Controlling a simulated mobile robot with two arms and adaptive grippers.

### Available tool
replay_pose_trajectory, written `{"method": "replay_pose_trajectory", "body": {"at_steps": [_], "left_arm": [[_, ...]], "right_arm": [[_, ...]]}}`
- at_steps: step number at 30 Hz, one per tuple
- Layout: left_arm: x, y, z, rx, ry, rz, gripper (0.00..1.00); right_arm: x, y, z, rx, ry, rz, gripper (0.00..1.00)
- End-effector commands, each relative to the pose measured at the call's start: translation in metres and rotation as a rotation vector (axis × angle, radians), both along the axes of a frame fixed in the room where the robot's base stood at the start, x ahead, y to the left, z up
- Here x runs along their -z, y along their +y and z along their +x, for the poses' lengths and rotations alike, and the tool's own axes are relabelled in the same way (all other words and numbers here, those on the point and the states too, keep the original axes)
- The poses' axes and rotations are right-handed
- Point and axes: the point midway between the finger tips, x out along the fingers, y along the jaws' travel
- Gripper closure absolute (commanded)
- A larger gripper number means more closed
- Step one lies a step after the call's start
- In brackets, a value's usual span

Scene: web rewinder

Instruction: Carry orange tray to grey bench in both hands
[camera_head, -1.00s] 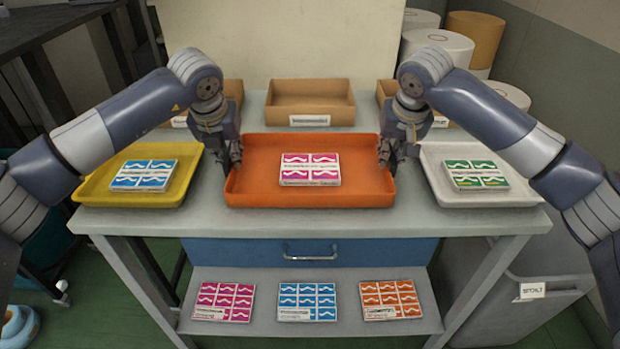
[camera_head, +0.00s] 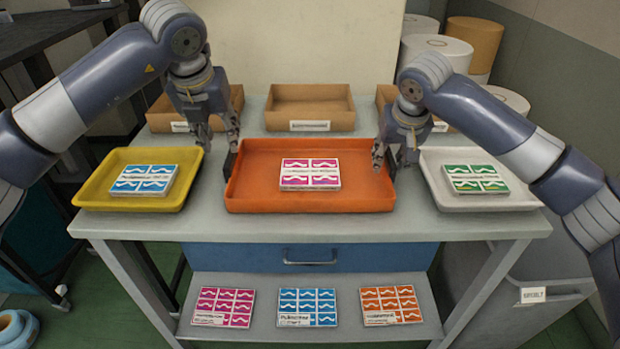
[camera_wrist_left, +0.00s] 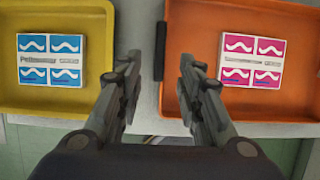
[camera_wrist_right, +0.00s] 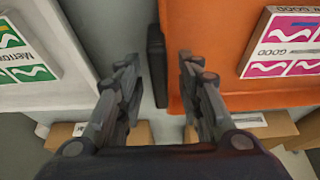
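The orange tray (camera_head: 310,199) stands level on a light grey table (camera_head: 310,226), with a pink-and-white box (camera_head: 310,174) in it. It has a dark handle at each short side. My left gripper (camera_head: 221,145) is open above the tray's left side; in the left wrist view the left handle (camera_wrist_left: 159,50) shows between its spread fingers. My right gripper (camera_head: 395,160) is open at the right side; in the right wrist view the right handle (camera_wrist_right: 157,65) shows between its fingers. No finger visibly grips a handle. I cannot tell which surface is the grey bench.
A yellow tray (camera_head: 88,190) with a blue box stands close left, a white tray (camera_head: 490,201) with a green box close right. Cardboard trays (camera_head: 310,106) line the back. A dark bench (camera_head: 60,35) is at far left. A lower shelf holds several boxes.

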Motion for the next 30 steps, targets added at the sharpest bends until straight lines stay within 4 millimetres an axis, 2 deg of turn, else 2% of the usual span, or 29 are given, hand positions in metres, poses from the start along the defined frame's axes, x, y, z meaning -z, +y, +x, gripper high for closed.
{"method": "replay_pose_trajectory", "body": {"at_steps": [4,10,24,30], "left_arm": [[-0.018,0.000,-0.007,-0.001,-0.002,0.000,0.66],[-0.025,0.000,-0.011,0.000,0.001,0.000,0.66],[-0.025,0.000,-0.010,0.000,0.000,0.000,0.66],[-0.025,0.000,-0.010,0.000,0.000,0.000,0.66]], "right_arm": [[0.000,0.000,0.000,0.000,0.000,0.000,0.66],[-0.009,0.000,-0.003,0.000,-0.001,0.000,0.66],[-0.093,0.000,-0.038,0.000,-0.002,0.001,0.66],[-0.109,0.000,-0.045,0.000,-0.001,0.000,0.66]]}}
